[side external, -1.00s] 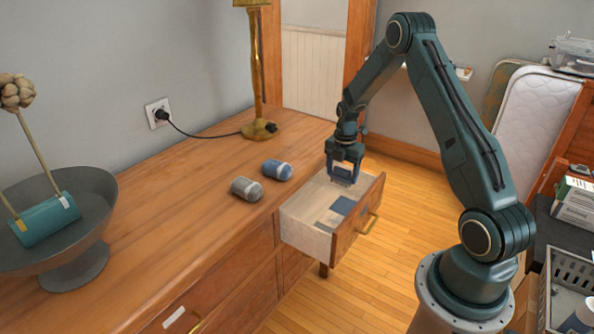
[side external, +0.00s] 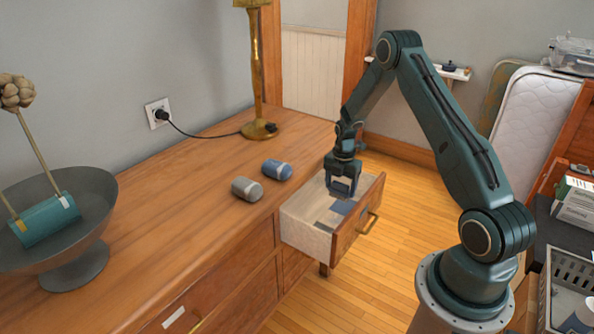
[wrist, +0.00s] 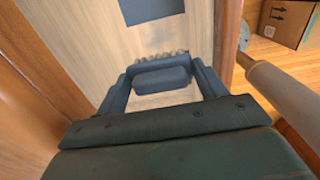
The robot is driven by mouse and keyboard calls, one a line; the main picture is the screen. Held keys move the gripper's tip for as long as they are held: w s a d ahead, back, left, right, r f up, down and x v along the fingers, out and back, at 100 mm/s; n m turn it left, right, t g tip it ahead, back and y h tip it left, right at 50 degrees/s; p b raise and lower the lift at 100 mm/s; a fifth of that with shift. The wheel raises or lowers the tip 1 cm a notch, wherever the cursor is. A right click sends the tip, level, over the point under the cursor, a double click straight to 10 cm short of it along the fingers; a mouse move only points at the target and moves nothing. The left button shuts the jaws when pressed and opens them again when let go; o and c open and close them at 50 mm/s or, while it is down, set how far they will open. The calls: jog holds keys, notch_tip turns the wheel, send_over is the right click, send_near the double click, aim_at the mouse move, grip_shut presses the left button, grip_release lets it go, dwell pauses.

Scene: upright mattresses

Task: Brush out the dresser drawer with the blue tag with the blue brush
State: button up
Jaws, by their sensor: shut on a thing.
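The dresser drawer (side external: 306,230) stands pulled out, pale inside, with a brass handle. Blue flat pieces (side external: 343,207) lie on its floor; one blue patch (wrist: 152,10) shows in the wrist view. I cannot tell if either is the tag. My gripper (side external: 342,188) points down inside the drawer's far part. In the wrist view my gripper (wrist: 160,88) is shut on the blue brush (wrist: 160,80), whose greyish bristles show along its far edge. I cannot tell whether the bristles touch the drawer floor. The brush is mostly hidden in the side view.
On the dresser top (side external: 190,190) are a grey roll (side external: 247,189), a blue roll (side external: 277,169), a brass lamp (side external: 257,128) with a cord and a grey bowl (side external: 60,240). A cardboard box (wrist: 283,22) shows beyond the drawer in the wrist view.

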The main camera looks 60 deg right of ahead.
jog(key=shift+f, duration=5.45)
jog(key=shift+f, duration=0.25)
jog(key=shift+a, duration=0.1)
jog(key=shift+a, duration=0.55)
jog(key=shift+a, duration=0.65)
jog(key=shift+a, duration=0.15)
jog(key=shift+a, duration=0.5)
